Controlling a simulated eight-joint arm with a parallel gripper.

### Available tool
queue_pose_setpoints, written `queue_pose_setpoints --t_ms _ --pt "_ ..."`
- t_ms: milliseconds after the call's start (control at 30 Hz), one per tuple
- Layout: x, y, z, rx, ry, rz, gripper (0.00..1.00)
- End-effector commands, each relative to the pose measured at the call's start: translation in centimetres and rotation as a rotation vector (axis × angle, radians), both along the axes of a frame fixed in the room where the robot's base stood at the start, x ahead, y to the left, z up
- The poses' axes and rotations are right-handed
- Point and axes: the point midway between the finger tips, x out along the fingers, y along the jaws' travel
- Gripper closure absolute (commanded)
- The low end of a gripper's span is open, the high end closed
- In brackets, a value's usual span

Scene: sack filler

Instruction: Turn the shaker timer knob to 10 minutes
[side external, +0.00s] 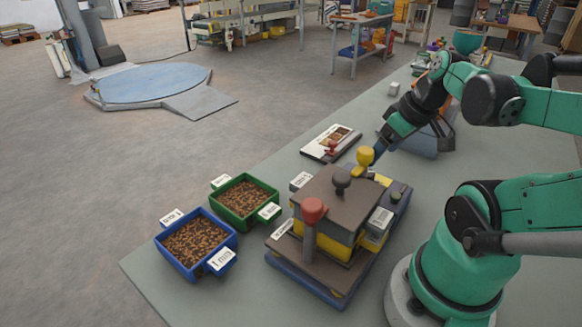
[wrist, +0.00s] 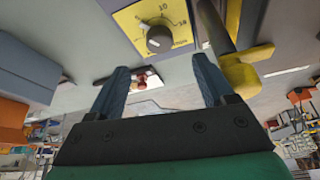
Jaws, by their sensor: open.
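The timer knob (wrist: 160,38) is a small dark grey round knob on a yellow dial plate (wrist: 125,20) with printed numbers, including 10. In the wrist view it lies just beyond the gap between my fingertips, touching neither. My gripper (wrist: 160,63) is open and empty, one blue finger on each side of the gap. In the side external view my gripper (side external: 379,150) is at the far end of the shaker (side external: 330,215), close behind a yellow-topped clamp handle (side external: 364,158). The knob is not visible there.
In the wrist view a yellow handle (wrist: 240,72) stands close to my right finger. Red-topped (side external: 312,212) and dark-topped (side external: 342,178) posts rise from the shaker. Blue (side external: 232,243) and green (side external: 277,204) trays of brown pellets stand left. A white sample board (side external: 318,152) lies behind.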

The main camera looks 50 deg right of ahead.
Motion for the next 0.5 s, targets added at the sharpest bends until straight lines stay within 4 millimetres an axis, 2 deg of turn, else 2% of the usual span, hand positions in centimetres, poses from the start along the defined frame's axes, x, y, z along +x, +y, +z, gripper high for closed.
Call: queue_pose_setpoints --t_ms 300,500 --pt "0.0 -0.1 4.6 0.001 0.003 0.02 0.25" --pt "0.0 -0.9 4.5 0.003 0.009 0.277 0.25"
